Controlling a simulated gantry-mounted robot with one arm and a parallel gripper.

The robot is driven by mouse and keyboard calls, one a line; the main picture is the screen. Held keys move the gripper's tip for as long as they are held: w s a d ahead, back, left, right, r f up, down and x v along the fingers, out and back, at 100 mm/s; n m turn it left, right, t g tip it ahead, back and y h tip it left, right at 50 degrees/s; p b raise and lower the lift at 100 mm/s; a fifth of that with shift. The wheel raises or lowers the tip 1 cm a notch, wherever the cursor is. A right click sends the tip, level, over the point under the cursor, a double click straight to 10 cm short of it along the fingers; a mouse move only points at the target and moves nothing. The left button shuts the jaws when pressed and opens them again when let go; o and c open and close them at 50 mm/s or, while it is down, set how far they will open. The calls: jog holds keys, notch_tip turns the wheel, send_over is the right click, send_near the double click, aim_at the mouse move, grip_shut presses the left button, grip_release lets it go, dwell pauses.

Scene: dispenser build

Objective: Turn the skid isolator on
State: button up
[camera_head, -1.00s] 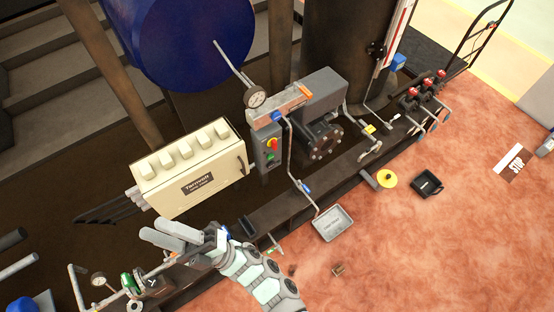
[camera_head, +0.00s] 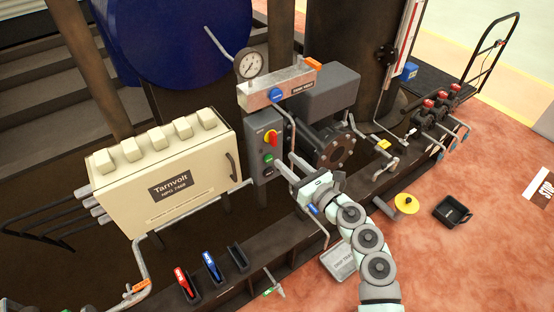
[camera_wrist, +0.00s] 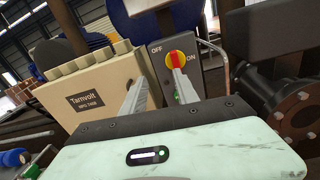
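The skid isolator is a grey upright box (camera_head: 257,150) beside the cream cabinet. On its front is a yellow disc with a red handle (camera_head: 272,138); a green button sits below. In the wrist view the red handle (camera_wrist: 177,60) stands roughly upright, with "OFF" at its upper left and "ON" at its right. I cannot tell its exact setting. My gripper (camera_head: 286,167) is in front of and below the handle, fingers apart and pointing at the box. In the wrist view my gripper (camera_wrist: 158,80) holds nothing; the right fingertip overlaps the lower handle, contact unclear.
The cream Tarnvolt cabinet (camera_head: 165,180) stands close on the left. A pressure gauge (camera_head: 248,65) and blue-knobbed manifold (camera_head: 275,93) are above the isolator. A dark flanged pump (camera_head: 335,150) is at the right. Red (camera_head: 185,284) and blue (camera_head: 212,267) handles stand at the front edge.

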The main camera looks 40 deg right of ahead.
aim_at(275, 140)
jog(key=shift+h, duration=0.4)
jog(key=w+d+b, duration=0.1)
jog(key=w, duration=0.2)
jog(key=w+d+b, duration=0.1)
jog(key=w, duration=0.2)
jog(key=w+d+b, duration=0.1)
jog(key=w, duration=0.2)
jog(key=shift+w+d+f, duration=0.2)
jog(key=shift+w+d, duration=0.15)
jog(key=shift+w, duration=0.05)
grip_shut()
